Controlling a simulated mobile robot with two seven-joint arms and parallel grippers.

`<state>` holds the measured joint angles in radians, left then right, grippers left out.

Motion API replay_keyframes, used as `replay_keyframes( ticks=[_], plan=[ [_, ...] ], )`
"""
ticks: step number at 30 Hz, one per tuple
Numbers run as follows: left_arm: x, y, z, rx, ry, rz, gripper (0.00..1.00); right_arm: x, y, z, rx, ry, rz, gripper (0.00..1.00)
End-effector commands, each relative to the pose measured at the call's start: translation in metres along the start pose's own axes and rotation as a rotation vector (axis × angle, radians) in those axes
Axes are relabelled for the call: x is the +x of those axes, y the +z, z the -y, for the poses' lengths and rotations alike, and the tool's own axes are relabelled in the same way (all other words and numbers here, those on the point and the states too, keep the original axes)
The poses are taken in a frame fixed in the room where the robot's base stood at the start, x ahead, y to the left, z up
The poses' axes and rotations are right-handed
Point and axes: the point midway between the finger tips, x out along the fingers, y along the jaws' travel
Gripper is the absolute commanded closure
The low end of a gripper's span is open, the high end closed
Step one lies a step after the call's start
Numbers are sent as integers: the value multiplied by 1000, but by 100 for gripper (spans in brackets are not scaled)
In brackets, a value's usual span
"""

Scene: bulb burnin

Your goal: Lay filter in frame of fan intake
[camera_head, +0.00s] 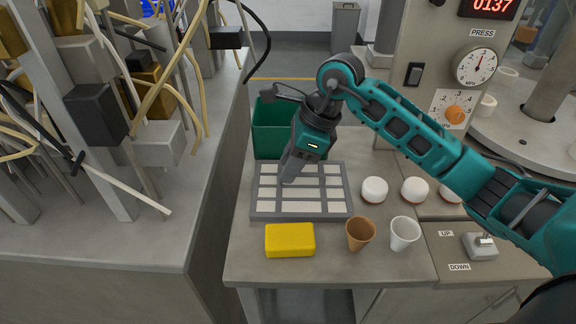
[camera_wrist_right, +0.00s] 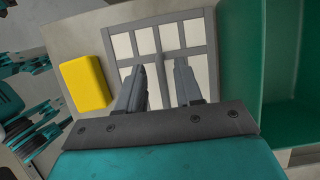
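A grey rectangular frame (camera_head: 342,214) with crossing grey bars and off-white panels lies flat on the counter. It also shows in the right wrist view (camera_wrist_right: 162,24). I cannot tell whether the off-white panels are a separate filter or part of the same piece. My right gripper (camera_head: 288,178) points down over the frame's upper left part, hiding some of it. I cannot make out my left gripper.
A yellow block (camera_head: 290,240) lies in front of the frame, with a brown cup (camera_head: 360,233) and a white cup (camera_head: 404,233) to its right. White round domes (camera_head: 374,189) stand right of the frame. A green bin (camera_head: 268,128) stands behind. Cables crowd the left bench.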

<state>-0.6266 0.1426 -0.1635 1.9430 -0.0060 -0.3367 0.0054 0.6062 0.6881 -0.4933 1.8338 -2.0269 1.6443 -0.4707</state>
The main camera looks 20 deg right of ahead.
Motion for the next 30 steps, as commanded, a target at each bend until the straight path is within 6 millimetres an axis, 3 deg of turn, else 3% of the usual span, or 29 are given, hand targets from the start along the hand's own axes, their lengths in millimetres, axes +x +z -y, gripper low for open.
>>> replay_keyframes(
  ticks=[6,13,22,30],
  plan=[
    [-1,0,0,0,-1,1,57,-50,0,2,-1,-7,1,65],
    [-1,0,0,0,-1,1,57,-91,0,1,0,-4,1,65],
    [1,3,0,0,-1,3,57,-113,0,-2,-37,-61,-13,60],
    [6,10,0,-1,1,10,57,-120,-15,-22,-85,-168,-17,60]
  ],
)
